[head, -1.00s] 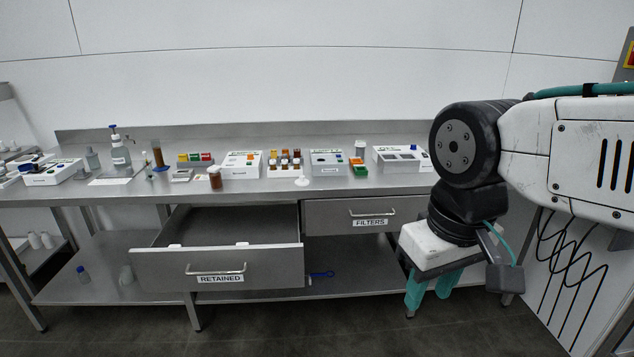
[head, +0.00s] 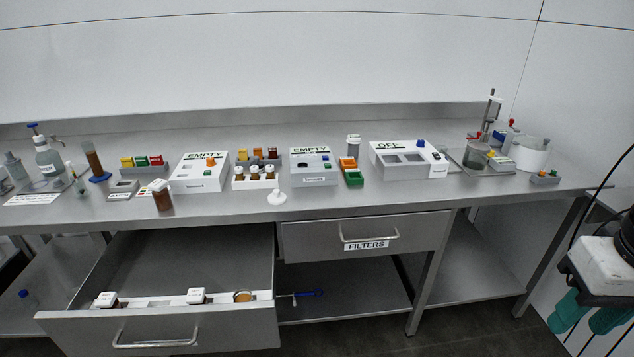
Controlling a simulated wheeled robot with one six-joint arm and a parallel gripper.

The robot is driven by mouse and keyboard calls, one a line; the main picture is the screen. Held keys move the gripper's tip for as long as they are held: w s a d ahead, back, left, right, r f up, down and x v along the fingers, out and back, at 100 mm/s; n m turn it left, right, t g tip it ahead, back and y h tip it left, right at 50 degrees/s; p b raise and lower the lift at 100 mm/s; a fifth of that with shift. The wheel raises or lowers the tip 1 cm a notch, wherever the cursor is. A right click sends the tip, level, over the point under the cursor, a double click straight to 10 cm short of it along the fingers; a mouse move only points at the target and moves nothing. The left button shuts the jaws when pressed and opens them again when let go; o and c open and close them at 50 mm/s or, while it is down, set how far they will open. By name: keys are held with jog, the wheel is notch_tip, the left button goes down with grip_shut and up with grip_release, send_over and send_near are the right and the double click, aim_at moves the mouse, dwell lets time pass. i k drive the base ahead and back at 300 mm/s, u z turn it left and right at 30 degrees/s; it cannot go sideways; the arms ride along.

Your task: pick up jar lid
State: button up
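A small white round piece with a raised knob (head: 277,198), which looks like the jar lid, lies near the front edge of the steel counter, in front of the rack of brown bottles. A brown jar (head: 161,195) with a pale top stands farther left near the same edge. My gripper (head: 582,326) is at the lower right edge of the head view, well right of the white piece and beyond the counter's right end. Its two teal fingers are apart with nothing seen between them. Part of the gripper is cut off by the frame.
The drawer (head: 160,333) at lower left is pulled out and holds small white-topped items. The filters drawer (head: 366,236) is shut. White instrument boxes (head: 314,167) and a bottle rack (head: 255,179) stand behind. Counter right of the white piece is clear along the front.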

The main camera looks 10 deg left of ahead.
aim_at(276, 197)
jog(key=z, duration=0.05)
jog(key=i, duration=0.7)
jog(key=u, duration=0.7)
jog(key=i, duration=0.6)
jog(key=u, duration=0.55)
